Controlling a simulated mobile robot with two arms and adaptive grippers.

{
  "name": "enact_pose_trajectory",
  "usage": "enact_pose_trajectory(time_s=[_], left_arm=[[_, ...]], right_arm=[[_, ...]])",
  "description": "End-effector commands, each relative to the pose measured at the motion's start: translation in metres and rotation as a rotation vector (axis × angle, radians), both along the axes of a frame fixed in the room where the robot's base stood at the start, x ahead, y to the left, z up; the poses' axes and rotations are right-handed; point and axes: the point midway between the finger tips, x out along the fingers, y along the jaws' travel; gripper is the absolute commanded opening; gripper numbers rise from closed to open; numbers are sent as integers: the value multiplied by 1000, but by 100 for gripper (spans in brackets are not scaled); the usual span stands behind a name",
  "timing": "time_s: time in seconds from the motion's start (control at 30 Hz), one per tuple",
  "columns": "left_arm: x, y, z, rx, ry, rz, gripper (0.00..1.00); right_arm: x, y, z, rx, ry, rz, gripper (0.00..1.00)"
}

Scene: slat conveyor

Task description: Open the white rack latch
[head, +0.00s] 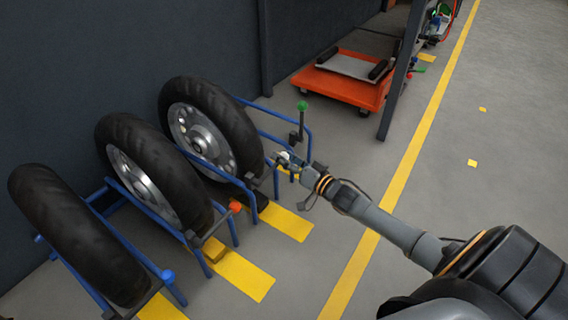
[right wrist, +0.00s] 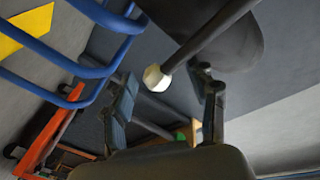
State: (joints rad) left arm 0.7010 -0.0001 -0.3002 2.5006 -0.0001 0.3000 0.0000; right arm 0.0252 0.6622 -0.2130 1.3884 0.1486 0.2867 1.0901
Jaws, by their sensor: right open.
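The white rack latch is a dark lever with a white faceted knob (right wrist: 156,78) at its end. In the right wrist view, the knob sits between the two spread fingertips of my right gripper (right wrist: 167,80), with no clear contact. In the head view, the white knob (head: 276,163) shows small at the front of the blue wheel rack (head: 310,135), beside my right gripper (head: 287,160). My right gripper is open. Its fingers partly cover the latch in the head view. My left gripper is not in view.
Other knobs nearby are green (head: 302,105), orange-red (head: 235,207) and blue (head: 168,276). Black tyres (head: 210,115) stand in the rack along the dark wall. An orange cart (head: 340,85) stands behind. The floor right of the yellow line (head: 405,165) is mostly clear.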

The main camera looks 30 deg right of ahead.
Motion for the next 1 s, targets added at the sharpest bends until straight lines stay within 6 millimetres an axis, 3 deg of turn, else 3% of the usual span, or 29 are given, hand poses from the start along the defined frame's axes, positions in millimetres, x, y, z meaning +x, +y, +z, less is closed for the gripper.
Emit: enact_pose_trajectory(time_s=[0.4, 0.7, 1.0], left_arm=[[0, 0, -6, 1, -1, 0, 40], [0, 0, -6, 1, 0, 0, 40], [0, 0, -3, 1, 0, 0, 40]], right_arm=[[9, 2, 1, 0, 1, -1, 58], [9, 2, 0, 0, 2, -1, 0], [9, 2, 1, -14, -1, 0, 0]])
